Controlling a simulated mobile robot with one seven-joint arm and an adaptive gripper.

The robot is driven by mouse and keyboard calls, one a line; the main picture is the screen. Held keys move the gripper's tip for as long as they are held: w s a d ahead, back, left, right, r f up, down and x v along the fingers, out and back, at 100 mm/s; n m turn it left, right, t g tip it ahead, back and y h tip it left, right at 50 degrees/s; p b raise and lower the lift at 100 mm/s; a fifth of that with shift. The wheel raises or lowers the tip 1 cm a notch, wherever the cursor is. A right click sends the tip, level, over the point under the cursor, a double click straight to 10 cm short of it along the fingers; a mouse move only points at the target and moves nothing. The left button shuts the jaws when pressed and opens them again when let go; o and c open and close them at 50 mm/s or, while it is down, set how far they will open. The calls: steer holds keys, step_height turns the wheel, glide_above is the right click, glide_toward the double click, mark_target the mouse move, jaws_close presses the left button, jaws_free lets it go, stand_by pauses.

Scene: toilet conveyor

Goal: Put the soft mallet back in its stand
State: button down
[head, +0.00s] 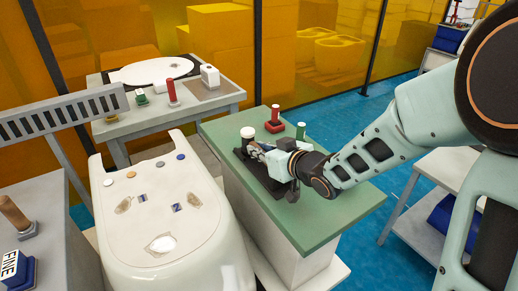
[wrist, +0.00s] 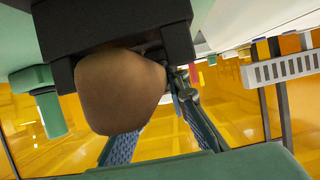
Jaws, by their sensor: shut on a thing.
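The soft mallet (head: 247,132) shows a pale round top at the far left of the green table in the head view. A rounded brown part, seemingly of the mallet (wrist: 120,92), fills the middle of the wrist view and covers part of the fingers. The black stand (head: 264,182) lies on the green table below my gripper; a black block, seemingly the stand (wrist: 110,28), meets the brown part in the wrist view. My gripper (head: 257,150) is low over the stand, shut on the mallet. The grip point and whether the mallet is seated are hidden.
A red-handled tool (head: 275,120) and a green-handled one (head: 300,131) stand behind my gripper on the green table (head: 335,205). A white toilet body (head: 160,215) is close on the left. The table's front right is clear.

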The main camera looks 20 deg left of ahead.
steer(key=shift+r, duration=0.1)
steer(key=c, duration=1.9)
jaws_free()
steer(key=shift+o, duration=0.5)
steer(key=shift+f, duration=0.2)
steer(key=v, duration=1.2)
steer(key=shift+r, duration=0.2)
